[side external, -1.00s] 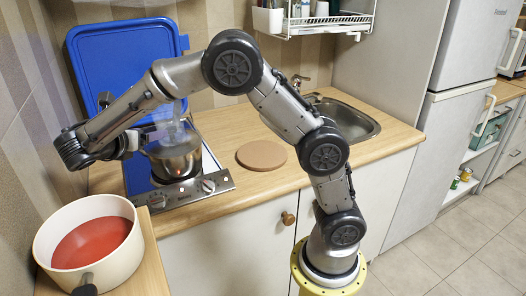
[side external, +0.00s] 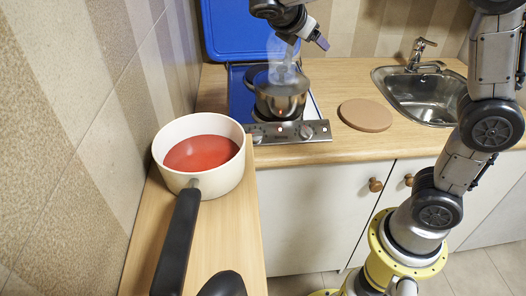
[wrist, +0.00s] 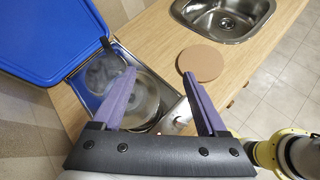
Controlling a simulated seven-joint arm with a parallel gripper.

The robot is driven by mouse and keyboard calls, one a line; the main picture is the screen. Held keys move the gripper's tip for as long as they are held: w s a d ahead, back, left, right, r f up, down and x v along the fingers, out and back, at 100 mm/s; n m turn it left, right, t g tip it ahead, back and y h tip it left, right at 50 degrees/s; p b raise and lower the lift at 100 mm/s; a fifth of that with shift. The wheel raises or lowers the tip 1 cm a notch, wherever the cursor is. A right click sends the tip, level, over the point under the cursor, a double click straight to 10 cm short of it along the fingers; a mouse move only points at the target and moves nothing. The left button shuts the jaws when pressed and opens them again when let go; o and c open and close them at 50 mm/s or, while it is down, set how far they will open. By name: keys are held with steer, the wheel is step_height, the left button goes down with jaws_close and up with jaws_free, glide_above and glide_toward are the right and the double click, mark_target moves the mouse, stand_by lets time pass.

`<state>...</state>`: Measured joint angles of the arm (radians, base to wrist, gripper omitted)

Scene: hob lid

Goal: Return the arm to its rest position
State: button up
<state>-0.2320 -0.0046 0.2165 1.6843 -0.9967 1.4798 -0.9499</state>
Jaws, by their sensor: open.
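My gripper (side external: 321,42) is high above the hob, in front of the raised blue hob lid (side external: 222,32). In the wrist view its two purple fingers (wrist: 160,73) are spread apart with nothing between them. A steaming steel pot (side external: 281,97) stands on the hob (side external: 315,132), below my gripper and apart from it. The pot also shows in the wrist view (wrist: 143,100), partly behind the left finger. The lid stands open at the back of the hob.
A cream pan (side external: 199,184) with red contents and a long black handle sits on the wooden side counter. A round brown disc (side external: 366,115) lies right of the hob, near the sink (side external: 420,92). Counter around the disc is clear.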

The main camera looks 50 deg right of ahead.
steer(key=s+f+m+t+y, duration=0.1)
steer(key=s+m+y, duration=0.2)
steer(key=s, duration=0.4)
steer(key=s+f+m+y, duration=0.2)
steer(key=s+m, duration=0.1)
steer(key=s, duration=0.5)
steer(key=s+a+f+m+t+y, duration=0.3)
steer(key=s+a+f+m+y, duration=0.2)
steer(key=a+m, duration=0.5)
step_height(320, 180, down, 2)
steer(key=shift+a+f+y, duration=0.15)
steer(key=shift+a+y, duration=0.05)
steer(key=shift+y, duration=0.5)
